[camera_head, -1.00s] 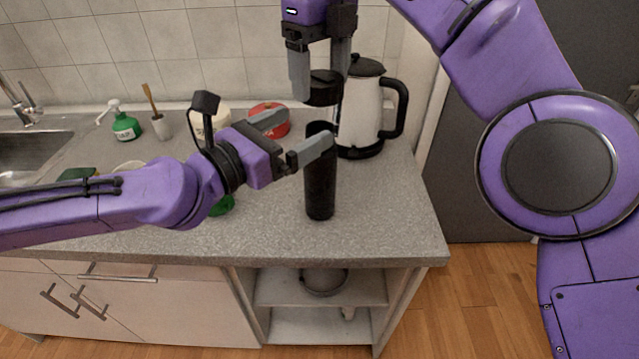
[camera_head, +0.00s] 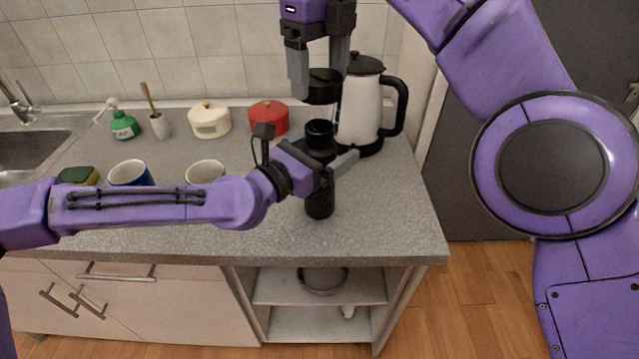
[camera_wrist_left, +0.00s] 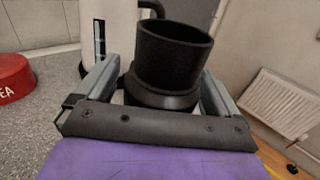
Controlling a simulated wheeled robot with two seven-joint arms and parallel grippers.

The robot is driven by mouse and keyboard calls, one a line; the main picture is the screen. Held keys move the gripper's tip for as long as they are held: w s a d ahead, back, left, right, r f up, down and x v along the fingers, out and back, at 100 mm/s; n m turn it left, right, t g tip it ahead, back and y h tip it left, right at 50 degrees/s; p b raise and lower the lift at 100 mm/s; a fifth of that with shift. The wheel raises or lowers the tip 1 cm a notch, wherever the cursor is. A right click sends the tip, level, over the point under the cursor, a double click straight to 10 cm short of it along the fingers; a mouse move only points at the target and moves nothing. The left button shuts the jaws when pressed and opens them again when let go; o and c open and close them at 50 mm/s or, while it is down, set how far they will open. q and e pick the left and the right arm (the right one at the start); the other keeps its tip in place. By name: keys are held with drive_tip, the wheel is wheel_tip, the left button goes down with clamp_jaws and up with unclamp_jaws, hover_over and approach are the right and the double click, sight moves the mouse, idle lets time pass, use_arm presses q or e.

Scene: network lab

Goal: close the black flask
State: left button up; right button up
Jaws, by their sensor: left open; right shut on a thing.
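The black flask (camera_head: 320,205) stands upright on the counter, with its open mouth facing up. In the left wrist view the flask (camera_wrist_left: 172,62) rises between the two fingers, its dark rim open. My left gripper (camera_head: 336,166) is open with its fingers on either side of the flask's upper body; I cannot tell whether they touch it. My right gripper (camera_head: 319,78) points down and is shut on the black lid (camera_head: 323,90), which it holds above the flask's mouth, apart from it.
A white kettle (camera_head: 360,112) with a black handle stands close behind the flask to the right. A red pot (camera_head: 268,119), a cream pot (camera_head: 209,121) and mugs (camera_head: 130,173) are to the left. The counter's front right is clear.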

sight(319, 103)
use_arm(q)
drive_tip(key=c, duration=1.5)
use_arm(e)
drive_tip(key=shift+f, duration=2.5)
drive_tip(key=shift+f, duration=0.9)
drive_tip(key=shift+f, duration=0.5)
